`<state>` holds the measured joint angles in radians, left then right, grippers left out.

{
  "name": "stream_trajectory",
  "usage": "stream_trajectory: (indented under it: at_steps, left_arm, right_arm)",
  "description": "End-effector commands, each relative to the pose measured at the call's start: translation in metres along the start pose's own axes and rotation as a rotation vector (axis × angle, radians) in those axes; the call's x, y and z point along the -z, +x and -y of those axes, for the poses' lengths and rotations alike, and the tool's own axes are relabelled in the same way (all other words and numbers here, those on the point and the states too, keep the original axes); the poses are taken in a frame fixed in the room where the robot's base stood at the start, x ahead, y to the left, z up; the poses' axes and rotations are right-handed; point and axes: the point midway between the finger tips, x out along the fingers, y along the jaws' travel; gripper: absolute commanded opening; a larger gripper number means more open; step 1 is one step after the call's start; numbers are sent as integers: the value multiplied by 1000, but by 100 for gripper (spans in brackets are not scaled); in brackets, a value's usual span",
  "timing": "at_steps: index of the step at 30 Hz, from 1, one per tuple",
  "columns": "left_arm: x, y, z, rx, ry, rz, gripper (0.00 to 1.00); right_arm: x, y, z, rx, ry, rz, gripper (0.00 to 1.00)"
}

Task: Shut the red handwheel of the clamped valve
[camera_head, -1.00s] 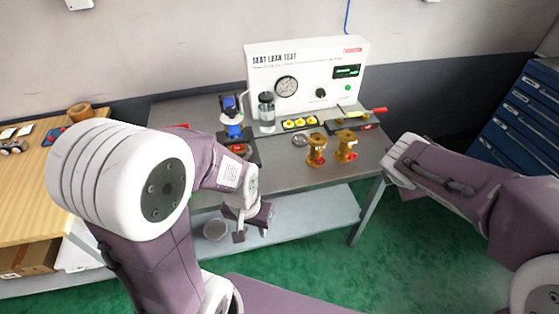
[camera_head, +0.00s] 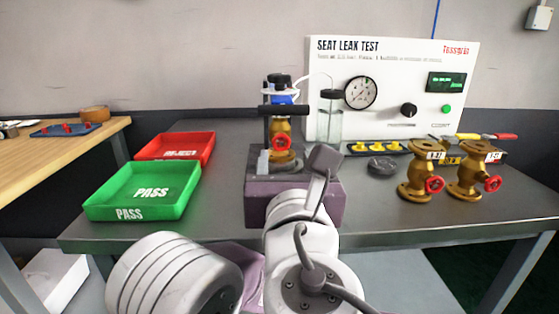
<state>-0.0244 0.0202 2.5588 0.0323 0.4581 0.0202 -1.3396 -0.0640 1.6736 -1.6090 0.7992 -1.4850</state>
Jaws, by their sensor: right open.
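The clamped brass valve (camera_head: 281,127) stands upright at the back middle of the grey bench, under a black crossbar. The lower part of the clamp fixture is hidden behind the gripper. My left gripper is not in view.
A green PASS tray (camera_head: 118,207) and a red REJECT tray (camera_head: 205,143) are at left. Two loose brass valves (camera_head: 419,178) (camera_head: 474,178) with red handwheels stand at right. The test panel (camera_head: 392,60) with its gauge is behind. The front right of the bench is clear.

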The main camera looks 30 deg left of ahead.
Motion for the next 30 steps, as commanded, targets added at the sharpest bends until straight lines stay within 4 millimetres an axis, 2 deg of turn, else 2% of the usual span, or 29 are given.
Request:
stream_trajectory:
  at_steps: [5,8,15,21,30]
  left_arm:
    - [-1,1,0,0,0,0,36]
    - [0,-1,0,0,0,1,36]
    - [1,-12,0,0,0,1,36]
    - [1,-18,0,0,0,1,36]
    - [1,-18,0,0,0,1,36]
  right_arm:
    - [0,-2,-4,-10,3,2,52]
    - [0,5,-3,-8,3,0,52]
    - [-1,54,-3,-5,1,-2,52]
    - [0,83,-4,-8,2,0,52]
    - [1,89,-4,-9,4,0,52]
